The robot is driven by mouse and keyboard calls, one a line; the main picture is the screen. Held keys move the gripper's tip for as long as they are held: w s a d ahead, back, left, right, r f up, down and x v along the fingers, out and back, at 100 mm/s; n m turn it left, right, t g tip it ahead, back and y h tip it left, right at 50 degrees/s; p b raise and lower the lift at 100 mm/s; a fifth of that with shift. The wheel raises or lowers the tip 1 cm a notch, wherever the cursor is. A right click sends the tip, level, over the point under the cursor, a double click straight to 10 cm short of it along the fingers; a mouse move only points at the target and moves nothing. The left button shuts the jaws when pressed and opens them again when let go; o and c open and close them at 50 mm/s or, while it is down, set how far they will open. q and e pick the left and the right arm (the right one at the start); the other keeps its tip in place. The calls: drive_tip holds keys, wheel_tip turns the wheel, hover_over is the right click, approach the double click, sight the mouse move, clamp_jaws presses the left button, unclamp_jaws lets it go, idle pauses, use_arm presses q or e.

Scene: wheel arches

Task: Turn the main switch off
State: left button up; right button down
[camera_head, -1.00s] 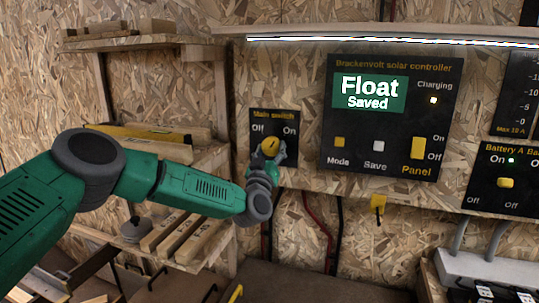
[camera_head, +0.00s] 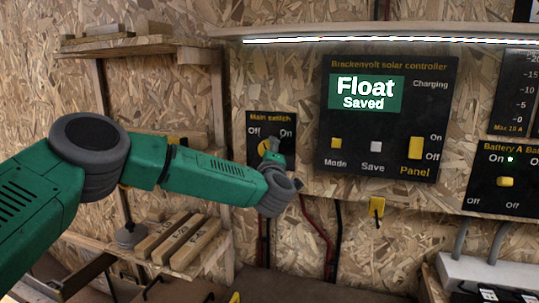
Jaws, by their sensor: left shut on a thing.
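The main switch (camera_head: 285,120) is a small black panel on the chipboard wall, labelled Off on the left and On on the right. Its yellow knob (camera_head: 264,146) is mostly hidden by my left gripper (camera_head: 268,155). The left gripper is shut on the knob, at the end of my green arm coming in from the left. The knob's exact pointing direction is hard to tell. My right gripper is not in view.
The solar controller (camera_head: 375,108) to the right reads Float, Saved; its Charging light is dark. A yellow Panel switch (camera_head: 415,147) sits on it. A Battery A panel (camera_head: 483,172) is farther right. A wooden shelf (camera_head: 130,45) is left; wood blocks (camera_head: 190,243) lie below.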

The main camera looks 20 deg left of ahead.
use_arm(q)
drive_tip(key=shift+n+g, duration=0.9)
drive_tip(key=shift+n, duration=1.2)
drive_tip(key=shift+f, duration=0.1)
drive_tip(key=o, duration=1.2)
drive_tip(key=shift+c, duration=0.2)
drive_tip(key=shift+s, duration=0.2)
drive_tip(key=v, duration=1.1)
drive_tip(key=shift+s, duration=0.2)
